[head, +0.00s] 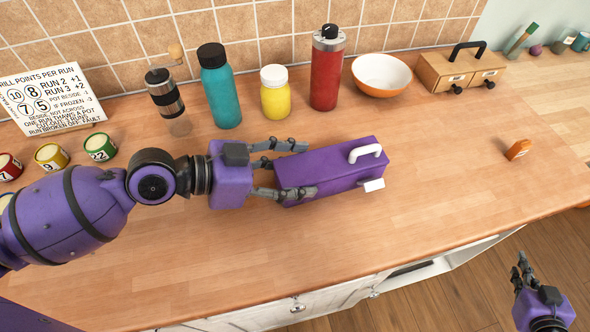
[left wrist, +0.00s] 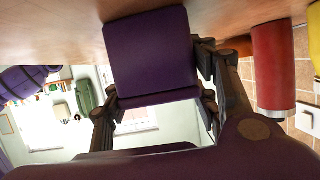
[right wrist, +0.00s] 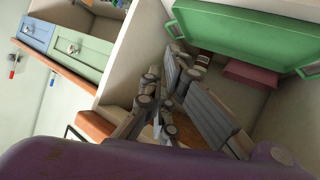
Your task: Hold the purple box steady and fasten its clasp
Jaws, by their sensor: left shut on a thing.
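The purple box (head: 330,168) lies long-ways on the wooden counter, with a white handle (head: 365,152) on top near its right end. A white flap, which looks like the clasp (head: 374,185), sticks out from the front side below the handle. My left gripper (head: 302,168) is shut on the left end of the box, one finger on the back side and one on the front. The left wrist view shows the box end (left wrist: 150,55) between the fingers. My right gripper (head: 522,265) is empty, off the counter's front edge at lower right, far from the box. Its finger gap is unclear.
Behind the box stand a teal bottle (head: 220,88), a yellow jar (head: 274,92), a red bottle (head: 327,68) and an orange bowl (head: 381,75). A small orange object (head: 518,149) lies at right. The counter between it and the box is clear.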

